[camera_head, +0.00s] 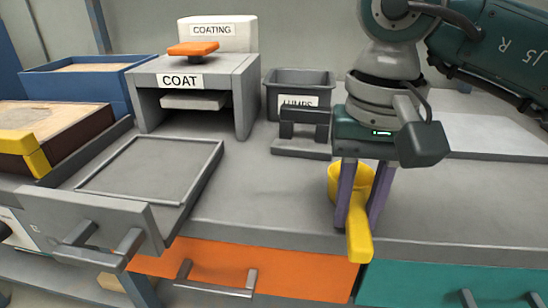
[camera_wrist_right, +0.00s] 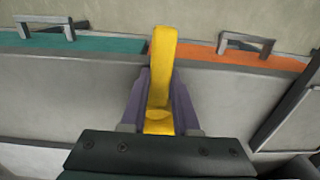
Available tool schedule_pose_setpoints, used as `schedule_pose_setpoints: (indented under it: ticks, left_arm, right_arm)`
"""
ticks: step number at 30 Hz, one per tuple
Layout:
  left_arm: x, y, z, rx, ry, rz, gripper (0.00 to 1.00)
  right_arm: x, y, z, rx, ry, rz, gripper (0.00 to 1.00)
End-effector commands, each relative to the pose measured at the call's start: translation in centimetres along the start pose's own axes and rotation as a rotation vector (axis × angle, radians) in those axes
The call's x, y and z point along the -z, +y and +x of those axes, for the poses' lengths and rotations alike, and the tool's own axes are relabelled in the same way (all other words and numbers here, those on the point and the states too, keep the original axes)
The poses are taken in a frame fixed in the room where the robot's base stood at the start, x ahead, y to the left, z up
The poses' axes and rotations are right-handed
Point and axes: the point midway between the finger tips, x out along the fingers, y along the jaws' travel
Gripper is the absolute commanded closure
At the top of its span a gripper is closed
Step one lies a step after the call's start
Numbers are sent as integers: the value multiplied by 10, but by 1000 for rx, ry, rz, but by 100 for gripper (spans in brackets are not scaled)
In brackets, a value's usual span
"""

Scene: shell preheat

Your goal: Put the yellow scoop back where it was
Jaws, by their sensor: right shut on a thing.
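The yellow scoop (camera_head: 359,238) shows in the head view at the front right of the grey counter, with its round bowl at the back and its handle toward the front edge. My right gripper (camera_head: 358,212) points down with its purple fingers on either side of the scoop and is shut on it. In the right wrist view the scoop (camera_wrist_right: 161,70) sits between the fingers (camera_wrist_right: 160,110), its handle reaching away from the gripper. I cannot tell whether the bowl touches the counter. My left gripper is not in view.
A grey bin labelled LUMPS (camera_head: 299,78) and a dark grey stand (camera_head: 303,135) are left of the gripper. The COAT station (camera_head: 190,80), a flat grey tray (camera_head: 150,170) and a sand box (camera_head: 50,130) lie farther left. An orange drawer (camera_head: 250,265) and a teal drawer (camera_head: 420,285) are below.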

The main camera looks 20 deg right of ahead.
Motion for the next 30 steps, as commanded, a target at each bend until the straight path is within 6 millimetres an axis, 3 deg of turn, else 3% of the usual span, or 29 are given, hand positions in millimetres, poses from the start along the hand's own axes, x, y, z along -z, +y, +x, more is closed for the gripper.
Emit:
schedule_pose_setpoints:
  ticks: [3,4,11,22,30]
  left_arm:
    - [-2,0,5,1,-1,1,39]
    - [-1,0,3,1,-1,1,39]
    - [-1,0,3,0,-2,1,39]
    - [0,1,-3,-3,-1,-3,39]
    - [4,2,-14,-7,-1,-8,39]
  right_arm:
    - [0,0,5,0,2,0,100]
    - [0,0,3,0,1,0,68]
    - [0,0,2,0,0,0,42]
    - [0,0,-7,1,2,0,41]
    - [2,-1,-65,3,6,-1,41]
